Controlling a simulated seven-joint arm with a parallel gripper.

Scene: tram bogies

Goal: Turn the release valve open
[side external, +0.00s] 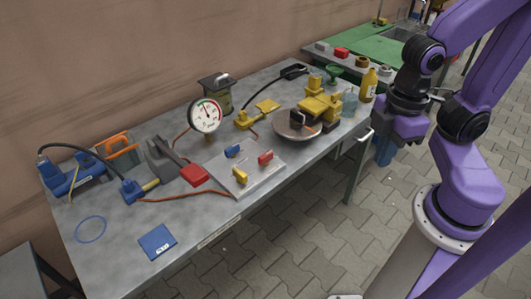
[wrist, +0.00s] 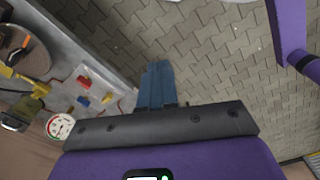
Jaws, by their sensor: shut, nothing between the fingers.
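A pale panel (side external: 236,182) lies on the workbench with a blue handle (side external: 233,151), a red handle (side external: 265,157) and a yellow handle (side external: 240,176). I cannot tell which of them is the release valve. The handles also show in the wrist view, red (wrist: 84,81), blue (wrist: 83,101) and yellow (wrist: 107,98). A round dial gauge (side external: 205,115) stands behind the panel. My gripper (side external: 384,155) hangs beyond the bench's right edge, apart from the panel. Its blue fingers (wrist: 158,85) are shut and empty over the paved floor.
A round pan (side external: 297,125) and yellow fittings (side external: 320,106) sit at the bench's right end, with a yellow bottle (side external: 369,85). A grey block with a red lever (side external: 194,175) and a dark red hose lie left of the panel. The front-left bench top holds a blue card (side external: 157,241).

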